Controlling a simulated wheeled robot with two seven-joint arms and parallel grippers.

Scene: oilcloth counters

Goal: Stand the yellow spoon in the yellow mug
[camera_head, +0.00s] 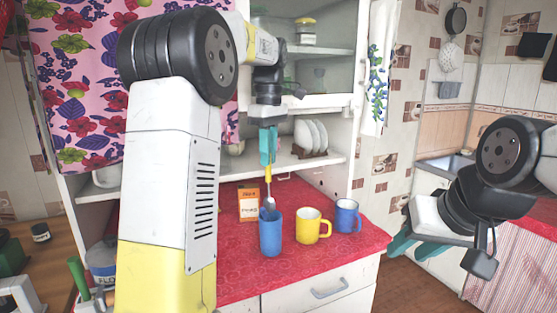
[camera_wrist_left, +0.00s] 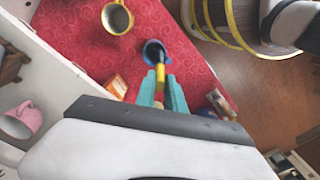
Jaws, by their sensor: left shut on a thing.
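My left gripper (camera_head: 268,160) is shut on the upper handle of the yellow spoon (camera_head: 268,178), which hangs upright with its grey bowl down. The spoon also shows in the left wrist view (camera_wrist_left: 160,73), in line with the blue cup (camera_wrist_left: 152,48). In the head view the bowl is at the rim of this tall blue cup (camera_head: 270,235); I cannot tell whether its tip is inside. The yellow mug (camera_head: 307,229) stands upright just right of the cup, apart from the spoon; it also shows in the left wrist view (camera_wrist_left: 113,25). My right gripper (camera_head: 418,250) is empty, its teal fingers apart.
A blue mug (camera_head: 347,218) stands right of the yellow mug. An orange and white box (camera_head: 248,203) stands behind the blue cup. The red oilcloth counter (camera_head: 238,280) is bare at its front. A shelf with white plates (camera_head: 311,136) is behind.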

